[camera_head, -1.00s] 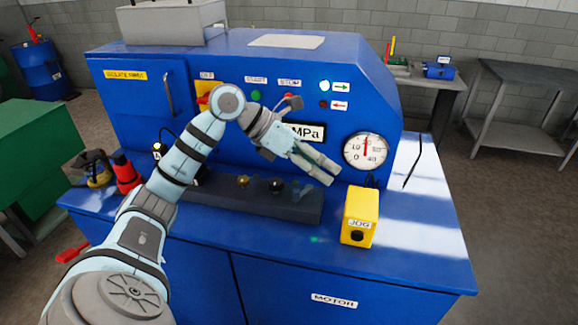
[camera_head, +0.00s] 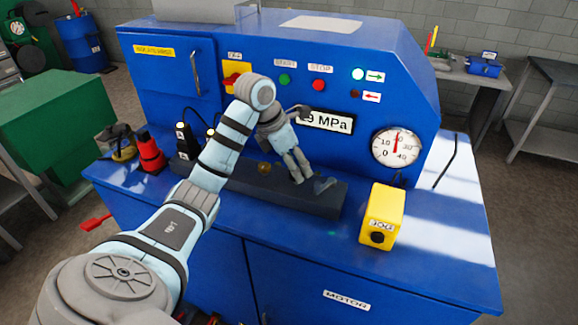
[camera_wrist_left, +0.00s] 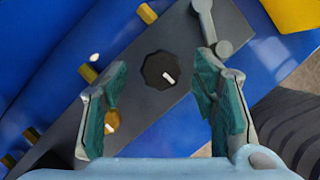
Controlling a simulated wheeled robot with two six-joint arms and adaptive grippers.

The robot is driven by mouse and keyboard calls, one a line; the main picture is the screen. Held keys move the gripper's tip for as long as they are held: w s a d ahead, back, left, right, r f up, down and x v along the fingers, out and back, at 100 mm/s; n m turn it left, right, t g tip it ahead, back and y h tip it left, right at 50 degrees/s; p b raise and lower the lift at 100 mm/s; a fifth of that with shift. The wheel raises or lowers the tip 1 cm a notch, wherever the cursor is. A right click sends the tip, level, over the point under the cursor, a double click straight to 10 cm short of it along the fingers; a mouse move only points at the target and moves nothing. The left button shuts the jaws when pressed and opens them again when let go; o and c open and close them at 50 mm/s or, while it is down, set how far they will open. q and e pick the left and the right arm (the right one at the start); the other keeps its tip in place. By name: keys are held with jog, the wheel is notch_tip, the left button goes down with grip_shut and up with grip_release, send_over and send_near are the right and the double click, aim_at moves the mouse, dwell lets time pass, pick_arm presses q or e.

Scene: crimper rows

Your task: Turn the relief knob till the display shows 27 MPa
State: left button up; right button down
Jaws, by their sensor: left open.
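A black knob (camera_wrist_left: 160,70) with a white pointer mark sits on the dark valve block (camera_head: 240,182). In the left wrist view it lies between the fingers of my open left gripper (camera_wrist_left: 159,98), slightly beyond the tips, with no contact visible. In the head view my left gripper (camera_head: 298,176) points down over the block and hides this knob. The display (camera_head: 328,122) reads "9 MPa" at its end; the leading digit is hidden by the gripper. The round gauge (camera_head: 397,147) has its red needle near the top. My right gripper is not in view.
A brass fitting (camera_head: 264,166) and a grey lever (camera_head: 326,185) are on the block beside the gripper. A yellow JOG box (camera_head: 381,215) stands to the right. START (camera_head: 285,79) and STOP (camera_head: 318,85) buttons are on the panel above. The bench right of the box is clear.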

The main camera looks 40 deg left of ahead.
pick_arm(q)
jog(key=shift+d+f+b, duration=0.1)
jog(key=shift+f+b, duration=0.25)
jog(key=shift+f, duration=0.5)
jog(key=shift+w+f, duration=0.1)
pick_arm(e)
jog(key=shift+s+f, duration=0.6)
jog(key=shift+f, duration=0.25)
pick_arm(q)
jog(key=shift+c, duration=0.4)
jog(key=c, duration=1.1)
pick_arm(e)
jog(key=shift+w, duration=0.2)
